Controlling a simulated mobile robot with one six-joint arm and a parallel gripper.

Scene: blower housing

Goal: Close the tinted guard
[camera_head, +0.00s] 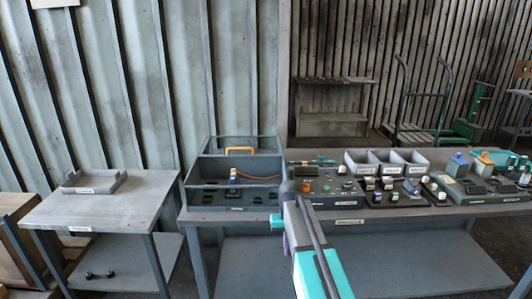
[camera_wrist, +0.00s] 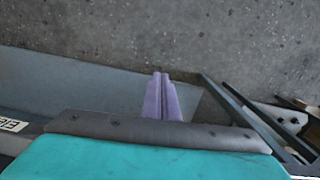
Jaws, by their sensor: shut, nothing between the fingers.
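The housing (camera_head: 205,193) is a dark grey open-fronted box at the left end of the long bench. A framed panel with an orange handle (camera_head: 240,149) stands raised at its upper part; it looks like the tinted guard, though the tint is hard to make out. Inside the housing are a small blue and white part (camera_head: 233,176) and an orange wire. My gripper (camera_head: 286,244) shows only as a bit of purple beside my arm, below the bench's front edge and apart from the housing. In the wrist view its purple fingers (camera_wrist: 161,76) are together and empty.
A control box with an orange-red knob (camera_head: 305,187) stands right of the housing. Grey bins (camera_head: 388,168) and several small parts cover the bench (camera_head: 440,211) farther right. A separate left table (camera_head: 110,203) carries a grey tray (camera_head: 92,189). Concrete floor (camera_wrist: 230,40) shows below my gripper.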

